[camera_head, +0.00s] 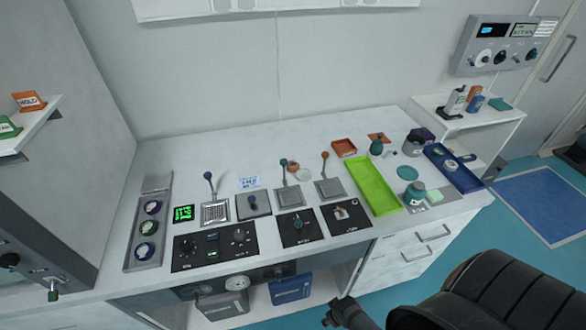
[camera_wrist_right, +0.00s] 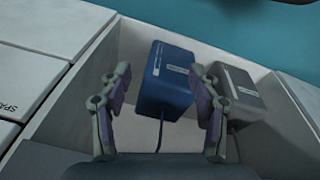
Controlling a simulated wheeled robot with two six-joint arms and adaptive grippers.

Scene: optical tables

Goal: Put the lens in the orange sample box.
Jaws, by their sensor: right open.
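An open orange box (camera_head: 344,147) sits towards the back of the bench, behind the green tray. I cannot surely tell which small piece is the lens. A small pale ring-like piece (camera_head: 302,174) lies among the knobbed levers. Round pieces (camera_head: 151,207) sit in a grey rack at the left, and another (camera_head: 452,166) is in a blue tray at the right. My right gripper (camera_head: 332,312) is in front of the bench, low, away from these pieces. In the right wrist view its fingers (camera_wrist_right: 160,108) are open and empty. My left gripper is out of view.
A bright green tray (camera_head: 372,186) and black control panels (camera_head: 214,247) fill much of the bench front. The wrist view faces a recess with a blue box (camera_wrist_right: 167,78) and a grey box (camera_wrist_right: 238,90). Drawers (camera_head: 421,242) stand at the right.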

